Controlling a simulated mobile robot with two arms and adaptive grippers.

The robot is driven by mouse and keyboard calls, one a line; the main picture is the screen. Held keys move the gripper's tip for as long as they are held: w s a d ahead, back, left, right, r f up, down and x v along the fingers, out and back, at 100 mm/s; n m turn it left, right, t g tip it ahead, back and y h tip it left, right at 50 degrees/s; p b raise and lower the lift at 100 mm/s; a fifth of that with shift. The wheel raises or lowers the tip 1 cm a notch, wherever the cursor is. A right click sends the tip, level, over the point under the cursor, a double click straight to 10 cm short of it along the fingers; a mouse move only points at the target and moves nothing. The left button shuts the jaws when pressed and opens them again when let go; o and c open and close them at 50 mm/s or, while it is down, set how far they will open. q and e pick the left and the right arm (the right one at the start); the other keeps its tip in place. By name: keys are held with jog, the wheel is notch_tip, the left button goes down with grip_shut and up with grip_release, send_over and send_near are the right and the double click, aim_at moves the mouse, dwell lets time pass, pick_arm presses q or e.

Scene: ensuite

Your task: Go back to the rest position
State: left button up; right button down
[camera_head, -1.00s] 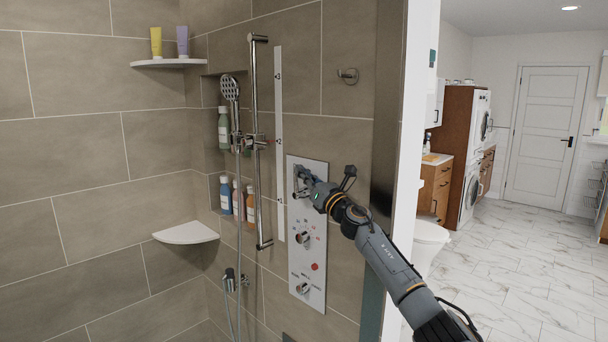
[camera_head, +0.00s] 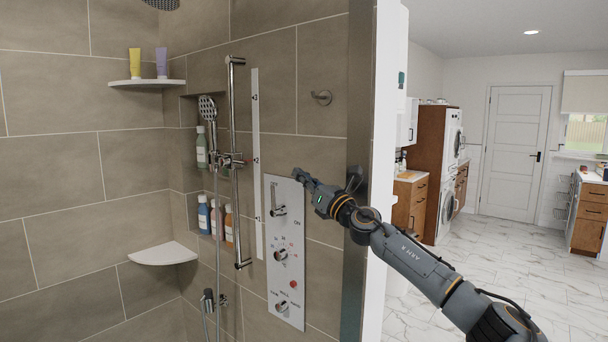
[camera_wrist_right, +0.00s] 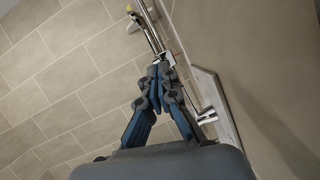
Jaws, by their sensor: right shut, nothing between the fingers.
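My right gripper (camera_head: 301,177) is in front of the upper right part of the white shower control panel (camera_head: 285,262). Its fingers are shut and hold nothing; they look a little apart from the panel. In the right wrist view, the closed fingers (camera_wrist_right: 160,82) point up along the tiled wall. The panel's edge (camera_wrist_right: 215,105) and a chrome knob (camera_wrist_right: 207,115) show just right of them. On the panel in the head view are a lever at the top, a dial in the middle and a knob at the bottom. My left gripper is not in view.
A chrome shower rail (camera_head: 236,165) with a hand shower (camera_head: 207,107) stands left of the panel. Bottles sit in wall niches. A corner shelf (camera_head: 163,253) juts out at left. The wall end (camera_head: 386,150) stands behind my right arm. The marble floor (camera_head: 500,265) at right is open.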

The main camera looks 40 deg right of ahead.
jog(key=shift+s+a+r, duration=0.2)
jog(key=shift+s+r, duration=0.4)
jog(key=shift+s, duration=0.05)
jog(key=shift+s+r, duration=0.1)
